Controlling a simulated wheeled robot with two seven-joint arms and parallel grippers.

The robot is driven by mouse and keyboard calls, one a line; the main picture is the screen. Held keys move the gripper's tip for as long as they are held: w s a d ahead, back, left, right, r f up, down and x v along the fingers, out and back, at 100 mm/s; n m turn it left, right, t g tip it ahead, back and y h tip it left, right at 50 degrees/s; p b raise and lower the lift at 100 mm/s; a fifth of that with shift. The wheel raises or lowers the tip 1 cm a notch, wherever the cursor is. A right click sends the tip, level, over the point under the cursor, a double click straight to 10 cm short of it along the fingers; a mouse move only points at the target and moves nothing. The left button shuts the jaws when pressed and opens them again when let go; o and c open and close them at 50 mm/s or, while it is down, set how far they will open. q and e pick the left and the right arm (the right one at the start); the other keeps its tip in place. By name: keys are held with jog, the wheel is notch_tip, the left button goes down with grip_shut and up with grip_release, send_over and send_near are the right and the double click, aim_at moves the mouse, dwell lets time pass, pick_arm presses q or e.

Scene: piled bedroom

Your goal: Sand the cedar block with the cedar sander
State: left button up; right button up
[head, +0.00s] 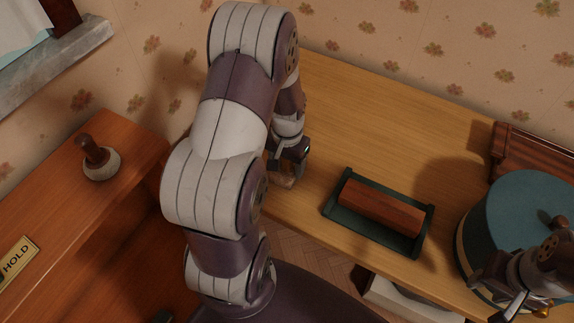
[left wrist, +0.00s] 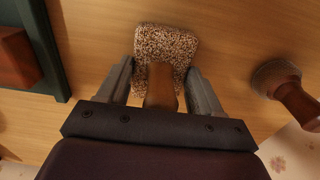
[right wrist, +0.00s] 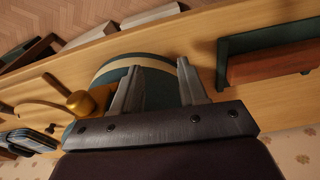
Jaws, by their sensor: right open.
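The cedar block (head: 381,209), a long reddish-brown piece, lies in a dark green tray (head: 424,236) on the table. It also shows at the right of the right wrist view (right wrist: 270,62). The likely cedar sander (left wrist: 165,42) has a speckled pad and a brown handle. My left gripper (left wrist: 160,75) is open with its fingers on either side of the handle, with gaps visible. In the head view my arm hides most of this sander. My right gripper (right wrist: 160,75) is open and empty, above a round teal box (head: 520,200).
A similar handled tool with a round grey base (left wrist: 275,75) stands near the left gripper. Another (head: 100,163) stands on the left desk beside a HOLD plate (head: 17,258). A ridged brown object (head: 535,150) sits behind the teal box. The table behind the tray is clear.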

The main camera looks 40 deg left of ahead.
pick_arm(q)
jog(key=shift+r+p, duration=0.35)
jog(key=shift+p, duration=0.1)
notch_tip(320, 180, up, 6)
jog(key=p, duration=0.6)
jog(key=shift+r, duration=0.1)
pick_arm(e)
notch_tip(320, 180, up, 7)
pick_arm(q)
jog(key=shift+r, duration=0.1)
